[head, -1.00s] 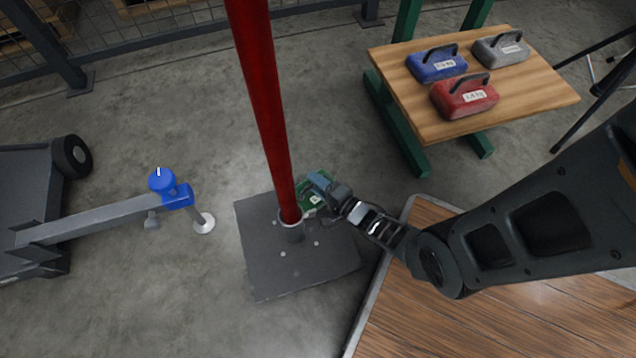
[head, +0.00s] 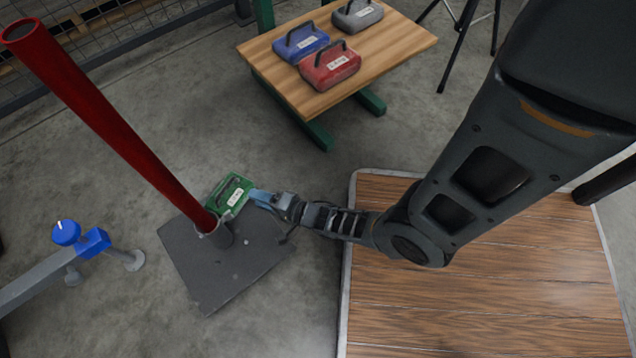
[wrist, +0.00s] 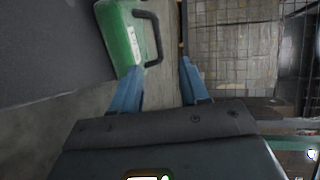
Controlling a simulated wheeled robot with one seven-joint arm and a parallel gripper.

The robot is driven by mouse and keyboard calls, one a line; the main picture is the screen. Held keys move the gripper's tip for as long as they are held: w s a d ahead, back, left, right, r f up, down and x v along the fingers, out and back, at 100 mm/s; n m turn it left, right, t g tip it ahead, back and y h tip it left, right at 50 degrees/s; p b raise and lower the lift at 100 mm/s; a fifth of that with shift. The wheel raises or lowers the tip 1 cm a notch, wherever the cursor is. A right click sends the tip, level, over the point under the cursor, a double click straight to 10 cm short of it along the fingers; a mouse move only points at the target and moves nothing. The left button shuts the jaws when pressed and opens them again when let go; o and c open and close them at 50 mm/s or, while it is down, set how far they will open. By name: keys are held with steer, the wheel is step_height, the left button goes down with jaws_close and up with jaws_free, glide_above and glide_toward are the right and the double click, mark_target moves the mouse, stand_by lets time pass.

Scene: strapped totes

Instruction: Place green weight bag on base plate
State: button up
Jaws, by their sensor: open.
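The green weight bag (head: 229,193), with a dark handle and white label, is at the far edge of the dark square base plate (head: 205,277), just behind the red post's socket. I cannot tell whether all of it rests on the plate. My gripper (head: 256,197) is open and empty, just right of the bag. In the wrist view the bag (wrist: 118,40) stands ahead and left, its handle toward my gripper (wrist: 160,78). The bag is outside the two blue fingers, close to the left one. The plate (wrist: 40,55) fills the left side there.
A red post (head: 110,125) rises from the plate. A wooden table (head: 385,42) holds blue (head: 300,42), red (head: 330,68) and grey (head: 357,14) weight bags. A wooden platform (head: 480,290) lies at right. A trailer arm with a blue fitting (head: 93,242) is at left.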

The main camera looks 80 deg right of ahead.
steer(key=s+a+r+n+y, duration=0.2)
steer(key=s+a+r+n, duration=0.9)
steer(key=s+r, duration=0.4)
steer(key=s+a+r+n+y, duration=0.1)
steer(key=r+n, duration=0.4)
steer(key=r, duration=0.8)
steer(key=s+a+r+n+y, duration=0.1)
steer(key=s+a+r+n, duration=0.2)
steer(key=r, duration=1.1)
steer(key=shift+s+n+y, duration=0.25)
steer(key=shift+n+y, duration=0.05)
steer(key=shift+n, duration=0.8)
steer(key=shift+f, duration=0.1)
